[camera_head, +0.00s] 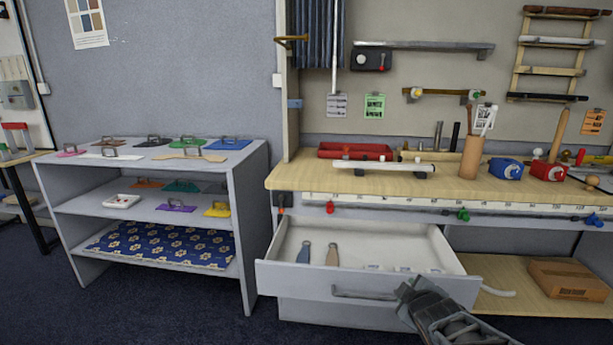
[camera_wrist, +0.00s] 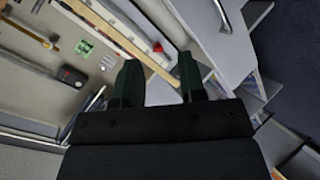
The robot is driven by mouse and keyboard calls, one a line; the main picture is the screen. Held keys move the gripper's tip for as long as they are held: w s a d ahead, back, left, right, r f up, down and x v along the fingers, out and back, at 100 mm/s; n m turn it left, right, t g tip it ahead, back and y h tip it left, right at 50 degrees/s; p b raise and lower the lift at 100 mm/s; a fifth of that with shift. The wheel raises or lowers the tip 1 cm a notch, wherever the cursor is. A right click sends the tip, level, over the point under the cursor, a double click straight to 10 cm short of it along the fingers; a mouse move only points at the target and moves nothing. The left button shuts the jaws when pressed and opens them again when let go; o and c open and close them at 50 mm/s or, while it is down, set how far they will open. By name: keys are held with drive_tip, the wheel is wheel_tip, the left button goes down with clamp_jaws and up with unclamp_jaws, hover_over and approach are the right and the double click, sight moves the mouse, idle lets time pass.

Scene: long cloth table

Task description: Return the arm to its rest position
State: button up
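My gripper (camera_head: 412,290) is at the lower right of the head view, just in front of the open drawer (camera_head: 290,245) near the right end of its handle (camera_head: 363,294). I cannot tell whether it touches the drawer front. In the wrist view my gripper (camera_wrist: 160,82) shows two dark green fingers standing apart with nothing between them. The drawer handle also shows at the top of the wrist view (camera_wrist: 223,16). My arm enters from the bottom right of the head view.
The wooden bench top (camera_head: 450,185) carries a red tray (camera_head: 355,151), a brown cup (camera_head: 471,158) and spools. A grey shelf (camera_head: 245,190) with coloured trowels stands left. Dark floor is clear in front.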

drive_tip(key=s+a+r+m+g+y+p, duration=0.1)
drive_tip(key=s+a+r+m+g+p, duration=0.3)
drive_tip(key=s+r+p, duration=0.3)
drive_tip(key=s+a+r+m+g+p, duration=0.4)
drive_tip(key=s+r+m+p, duration=0.2)
drive_tip(key=r+p, duration=0.7)
drive_tip(key=shift+s+r+y+p, duration=0.4)
drive_tip(key=shift+s+r, duration=0.25)
drive_tip(key=shift+s, duration=0.45)
